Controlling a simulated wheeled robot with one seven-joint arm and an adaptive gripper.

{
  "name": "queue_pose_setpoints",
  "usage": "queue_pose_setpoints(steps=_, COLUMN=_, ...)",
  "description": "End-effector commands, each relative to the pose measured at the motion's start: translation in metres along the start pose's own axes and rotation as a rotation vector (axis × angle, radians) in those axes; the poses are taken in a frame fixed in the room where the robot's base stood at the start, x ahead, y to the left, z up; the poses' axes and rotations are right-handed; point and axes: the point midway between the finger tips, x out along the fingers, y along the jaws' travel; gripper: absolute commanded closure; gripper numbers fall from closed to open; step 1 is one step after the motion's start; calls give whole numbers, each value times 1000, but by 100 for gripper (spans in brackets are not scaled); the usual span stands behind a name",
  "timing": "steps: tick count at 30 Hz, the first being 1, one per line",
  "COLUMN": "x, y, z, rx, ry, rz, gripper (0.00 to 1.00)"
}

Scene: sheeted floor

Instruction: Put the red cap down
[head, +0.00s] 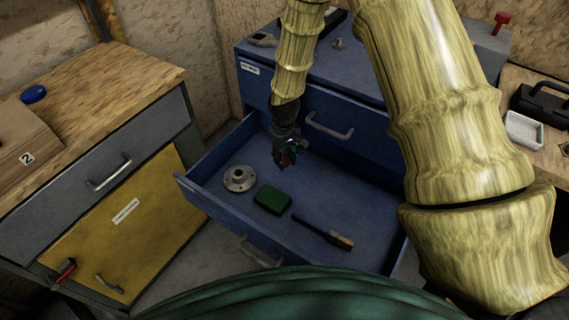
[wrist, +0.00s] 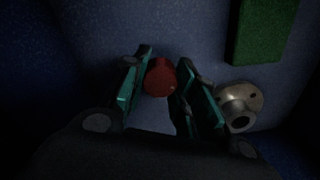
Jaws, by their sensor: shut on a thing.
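The red cap (wrist: 160,77) is a round dark-red piece between the two teal fingers of my gripper (wrist: 157,85) in the wrist view. In the head view my gripper (head: 287,160) hangs inside the open blue drawer (head: 350,205), near its back, and a bit of the red cap (head: 287,159) shows at its tip. The fingers are shut on the cap. I cannot tell whether the cap touches the drawer floor.
In the drawer lie a metal flange (head: 239,179), a green block (head: 272,198) and a dark brush-like tool with a wooden end (head: 323,231). The drawer floor at right is clear. A yellow-fronted cabinet (head: 125,222) stands left; a blue disc (head: 33,94) lies on its top.

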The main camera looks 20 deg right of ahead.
Motion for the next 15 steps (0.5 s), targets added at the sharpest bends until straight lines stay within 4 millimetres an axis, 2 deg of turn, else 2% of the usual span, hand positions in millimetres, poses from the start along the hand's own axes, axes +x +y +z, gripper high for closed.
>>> queue_pose_setpoints(steps=5, x=5, y=2, z=-4, rx=0, ry=-1, rz=0, gripper=100)
queue_pose_setpoints(steps=12, x=30, y=2, z=-3, rx=0, ry=-2, rz=0, gripper=100)
queue_pose_setpoints(steps=15, x=36, y=2, z=-4, rx=0, ry=0, rz=0, gripper=100)
